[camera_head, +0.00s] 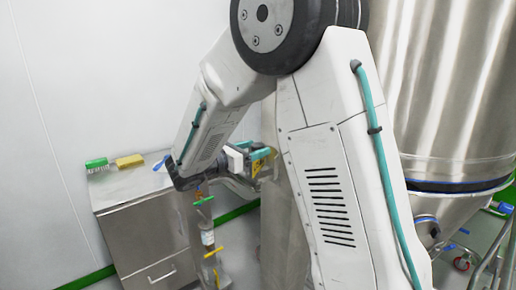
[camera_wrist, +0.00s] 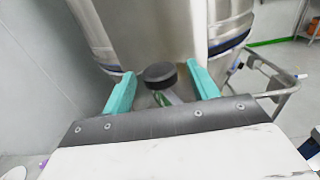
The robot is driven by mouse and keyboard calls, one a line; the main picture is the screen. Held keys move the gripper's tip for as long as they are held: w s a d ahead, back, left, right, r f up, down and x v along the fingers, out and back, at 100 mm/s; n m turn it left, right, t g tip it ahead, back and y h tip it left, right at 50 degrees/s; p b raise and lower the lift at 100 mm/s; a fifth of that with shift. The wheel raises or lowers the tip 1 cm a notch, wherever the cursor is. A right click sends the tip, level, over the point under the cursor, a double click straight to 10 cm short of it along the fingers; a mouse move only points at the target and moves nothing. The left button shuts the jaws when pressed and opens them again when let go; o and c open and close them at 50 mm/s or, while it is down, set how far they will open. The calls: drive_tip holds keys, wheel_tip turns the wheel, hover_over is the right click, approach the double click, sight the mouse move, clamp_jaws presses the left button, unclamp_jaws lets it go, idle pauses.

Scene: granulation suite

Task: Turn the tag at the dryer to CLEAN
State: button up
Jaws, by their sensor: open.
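My gripper (camera_wrist: 160,70) is open, with its two teal fingers spread on either side of a round black knob (camera_wrist: 161,73) in the wrist view. A visible gap lies between the knob and each finger. A small green and pale piece (camera_wrist: 164,98) shows just below the knob; I cannot read any word on it or be sure that it is the tag. Behind it rises the steel dryer body (camera_wrist: 168,28). In the head view my gripper (camera_head: 262,160) is at the steel surface, partly hidden by my arm, with a small yellow patch beside it.
A steel cabinet (camera_head: 150,220) stands at the left, with a green brush (camera_head: 97,165), a yellow brush (camera_head: 130,161) and a blue item on top. Clear tubes with coloured clips (camera_head: 208,238) hang beside it. A large steel vessel (camera_head: 455,80) and a tubular frame (camera_head: 492,262) stand at right.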

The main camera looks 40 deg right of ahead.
drive_tip(key=shift+w+d, duration=0.1)
drive_tip(key=shift+d, duration=0.85)
drive_tip(key=c, duration=1)
drive_tip(key=shift+n+t, duration=0.3)
drive_tip(key=shift+t, duration=0.2)
drive_tip(key=n+t+y, duration=0.1)
drive_tip(key=n+t, duration=0.1)
drive_tip(key=t, duration=0.1)
drive_tip(key=n+t+y, duration=0.1)
drive_tip(key=n+t, duration=0.1)
drive_tip(key=t, duration=0.1)
drive_tip(key=shift+n+t+y, duration=2.2)
drive_tip(key=shift+n+t, duration=0.1)
drive_tip(key=shift+t, duration=0.5)
drive_tip(key=shift+y, duration=0.3)
